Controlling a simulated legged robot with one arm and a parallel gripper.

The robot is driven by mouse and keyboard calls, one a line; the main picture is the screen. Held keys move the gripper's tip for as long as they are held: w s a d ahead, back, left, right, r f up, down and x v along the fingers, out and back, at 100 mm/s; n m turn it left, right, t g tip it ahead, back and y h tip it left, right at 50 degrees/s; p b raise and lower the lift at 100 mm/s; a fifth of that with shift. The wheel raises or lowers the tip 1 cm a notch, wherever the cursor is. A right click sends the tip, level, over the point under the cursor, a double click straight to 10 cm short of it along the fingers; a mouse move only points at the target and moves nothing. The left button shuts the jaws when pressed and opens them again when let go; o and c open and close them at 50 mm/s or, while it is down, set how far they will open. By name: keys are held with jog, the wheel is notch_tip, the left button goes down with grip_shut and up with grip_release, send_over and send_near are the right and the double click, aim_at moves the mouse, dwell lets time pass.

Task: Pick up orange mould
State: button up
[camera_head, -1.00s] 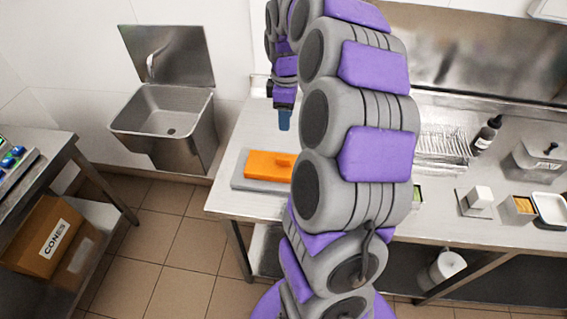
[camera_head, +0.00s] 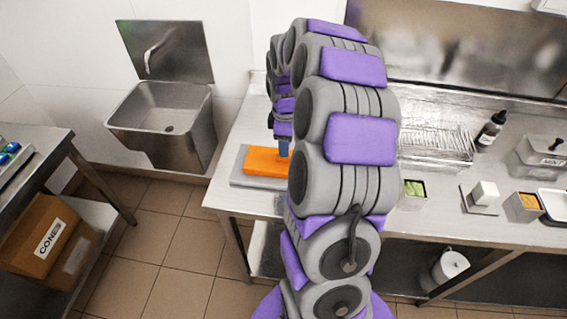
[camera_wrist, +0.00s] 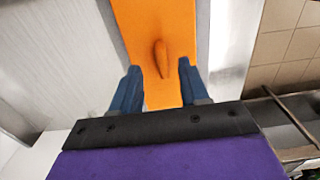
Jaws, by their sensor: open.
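The orange mould (camera_head: 262,161) lies flat on a grey slab (camera_head: 238,178) at the left end of the steel worktable. In the wrist view the mould (camera_wrist: 150,22) is a long orange block with a raised knob (camera_wrist: 162,58) on top. My gripper (camera_wrist: 157,75) is open, its two blue fingers on either side of the knob's line, and nothing is seen held between them. In the head view my gripper (camera_head: 284,152) is low over the right part of the mould. My arm hides the mould's right end there. I cannot tell whether the fingers touch it.
The steel worktable (camera_head: 232,200) runs to the right. It carries a wire rack (camera_head: 436,146), a dark bottle (camera_head: 490,130), a green-filled container (camera_head: 412,194) and a white block (camera_head: 485,193). A sink (camera_head: 165,115) hangs at the left. A "CONES" box (camera_head: 45,235) sits on a shelf.

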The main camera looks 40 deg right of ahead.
aim_at(283, 160)
jog(key=f, duration=0.1)
jog(key=f+b, duration=0.1)
jog(key=f, duration=0.2)
jog(key=shift+w+a+f, duration=0.1)
jog(key=shift+a+f, duration=0.15)
jog(key=shift+f, duration=0.05)
jog(key=shift+c, duration=0.3)
jog(key=shift+r, duration=0.1)
grip_shut()
